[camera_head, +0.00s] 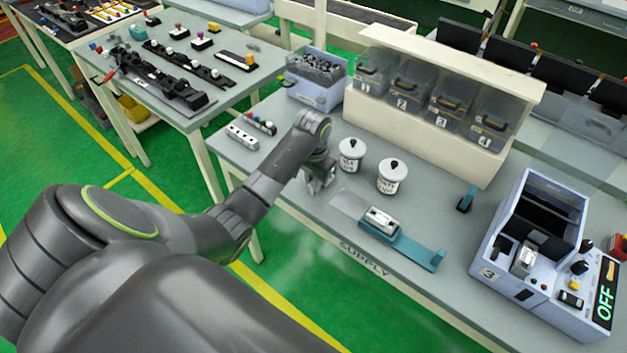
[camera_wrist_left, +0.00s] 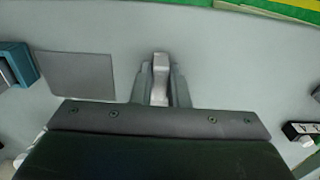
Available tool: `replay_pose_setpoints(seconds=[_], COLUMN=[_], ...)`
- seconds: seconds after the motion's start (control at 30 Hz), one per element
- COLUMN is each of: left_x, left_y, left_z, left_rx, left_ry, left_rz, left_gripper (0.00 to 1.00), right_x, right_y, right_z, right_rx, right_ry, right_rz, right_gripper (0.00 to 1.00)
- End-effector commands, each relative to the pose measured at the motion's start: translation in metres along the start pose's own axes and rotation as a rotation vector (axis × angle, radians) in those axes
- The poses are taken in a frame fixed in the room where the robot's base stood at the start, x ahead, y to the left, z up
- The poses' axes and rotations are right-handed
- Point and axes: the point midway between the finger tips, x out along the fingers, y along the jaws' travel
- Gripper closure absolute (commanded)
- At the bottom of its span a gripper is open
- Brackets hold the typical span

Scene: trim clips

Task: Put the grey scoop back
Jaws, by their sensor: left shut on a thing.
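My left gripper (camera_head: 318,184) is low over the supply table (camera_head: 300,222), left of the two white lidded jars. In the left wrist view its fingers (camera_wrist_left: 160,84) are shut on a light grey piece, which looks like the grey scoop (camera_wrist_left: 160,64). The scoop's shape is mostly hidden between the fingers, and I cannot tell whether it touches the table. A flat grey rectangle (camera_head: 350,203) lies on the table to the right of the gripper; it also shows in the left wrist view (camera_wrist_left: 75,77). My right gripper is not in view.
White jars (camera_head: 351,155) and (camera_head: 391,176) stand close right of the gripper. A teal fixture (camera_head: 412,250) holds a silver-white block (camera_head: 381,219). Numbered clear bins (camera_head: 408,83) and a parts crate (camera_head: 318,92) are behind. A machine marked 3 (camera_head: 510,275) stands right.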

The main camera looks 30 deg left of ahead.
Motion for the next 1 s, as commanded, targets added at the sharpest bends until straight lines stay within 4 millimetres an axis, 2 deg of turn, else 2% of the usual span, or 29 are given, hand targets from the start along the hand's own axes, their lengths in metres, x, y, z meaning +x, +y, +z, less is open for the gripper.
replay_pose_setpoints(seconds=[0.03,0.07,0.2,0.47,0.6,0.77,0.9,0.93,1.0], left_x=[0.002,0.002,0.002,0.001,-0.005,-0.033,-0.067,-0.075,-0.084], left_y=[0.000,0.000,0.000,0.000,0.000,-0.001,-0.001,0.000,0.000], left_z=[0.000,0.000,0.000,0.000,-0.001,-0.002,-0.001,0.000,0.000], left_rx=[0.000,0.000,0.000,0.000,0.000,0.002,0.002,0.001,0.000], left_ry=[-0.001,0.000,0.000,0.000,0.002,0.006,0.006,0.000,-0.002], left_rz=[0.001,0.000,0.000,0.000,-0.001,-0.002,-0.004,-0.001,0.000], left_gripper=[1.00,0.83,0.65,0.64,0.64,0.64,0.64,0.64,0.64], right_x=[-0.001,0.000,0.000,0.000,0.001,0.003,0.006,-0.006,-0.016], right_y=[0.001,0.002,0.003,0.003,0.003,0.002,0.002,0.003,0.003], right_z=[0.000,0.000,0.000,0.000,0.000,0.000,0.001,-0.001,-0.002], right_rx=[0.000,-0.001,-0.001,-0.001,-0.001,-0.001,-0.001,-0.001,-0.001], right_ry=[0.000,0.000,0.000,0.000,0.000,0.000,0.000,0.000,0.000], right_rz=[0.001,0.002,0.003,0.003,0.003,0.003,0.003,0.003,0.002], right_gripper=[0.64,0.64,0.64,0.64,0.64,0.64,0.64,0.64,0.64])
